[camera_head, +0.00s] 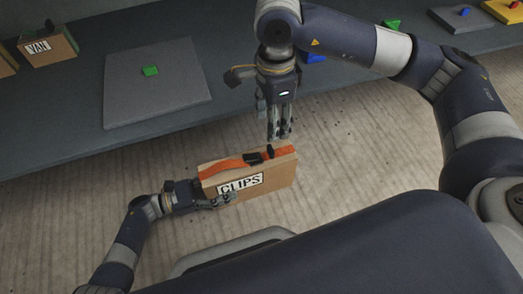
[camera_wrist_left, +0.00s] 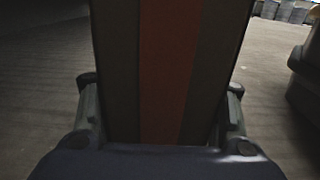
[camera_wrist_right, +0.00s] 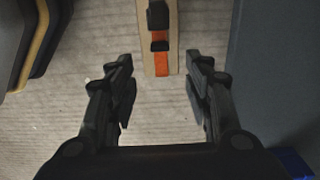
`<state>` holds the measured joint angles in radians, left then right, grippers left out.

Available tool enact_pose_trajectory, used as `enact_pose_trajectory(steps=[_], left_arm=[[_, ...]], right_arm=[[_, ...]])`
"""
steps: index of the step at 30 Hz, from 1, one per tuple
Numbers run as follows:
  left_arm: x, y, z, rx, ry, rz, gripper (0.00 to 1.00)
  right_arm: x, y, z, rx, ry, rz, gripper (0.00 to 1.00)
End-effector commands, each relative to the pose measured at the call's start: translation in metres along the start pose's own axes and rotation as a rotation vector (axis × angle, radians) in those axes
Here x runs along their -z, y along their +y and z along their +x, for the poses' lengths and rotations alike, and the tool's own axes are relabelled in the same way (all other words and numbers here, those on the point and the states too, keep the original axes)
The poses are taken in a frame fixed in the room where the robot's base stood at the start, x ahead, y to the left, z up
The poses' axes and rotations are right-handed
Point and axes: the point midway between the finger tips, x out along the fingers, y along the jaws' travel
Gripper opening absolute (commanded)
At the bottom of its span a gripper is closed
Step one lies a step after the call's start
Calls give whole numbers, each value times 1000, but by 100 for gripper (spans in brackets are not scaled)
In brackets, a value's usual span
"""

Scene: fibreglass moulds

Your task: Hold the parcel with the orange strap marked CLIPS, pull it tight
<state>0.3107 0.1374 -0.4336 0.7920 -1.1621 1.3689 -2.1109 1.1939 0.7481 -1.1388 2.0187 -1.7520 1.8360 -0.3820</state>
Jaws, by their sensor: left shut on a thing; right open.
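The CLIPS parcel (camera_head: 278,176) is a brown box with a white CLIPS label and an orange strap (camera_head: 228,165) with a black buckle (camera_head: 259,156) on top. My left gripper (camera_head: 222,199) is shut on the parcel at its left end, holding it above the floor in front of the bench. In the left wrist view the parcel (camera_wrist_left: 115,60) fills the space between the fingers, with the strap (camera_wrist_left: 167,75) down its middle. My right gripper (camera_head: 279,136) points down above the parcel, open and empty. In the right wrist view the buckle (camera_wrist_right: 158,17) and strap (camera_wrist_right: 161,64) lie beyond its fingers (camera_wrist_right: 160,85).
The dark bench (camera_head: 90,130) runs along the back. On it are a VAN parcel (camera_head: 48,49), a grey plate (camera_head: 165,100) with a green block (camera_head: 151,71), and more coloured blocks at the right. Bare floor lies around the held parcel.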

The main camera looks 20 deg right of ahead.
Motion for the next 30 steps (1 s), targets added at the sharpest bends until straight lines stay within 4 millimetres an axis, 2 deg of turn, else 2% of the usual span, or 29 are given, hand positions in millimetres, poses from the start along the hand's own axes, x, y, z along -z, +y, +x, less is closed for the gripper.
enact_pose_trajectory(steps=[12, 16, 21, 30], left_arm=[[0, 0, 0, 0, -1, 0, 15], [0, 0, 0, 0, -1, 0, 15], [0, 0, 0, 0, -1, 0, 15], [0, 0, 0, 1, -1, 0, 15]], right_arm=[[0, 1, 79, -6, 1, 0, 47], [0, 1, 98, -3, 1, -1, 47], [0, 0, 111, -1, 0, -2, 47], [0, 0, 114, -1, 0, -2, 47]])
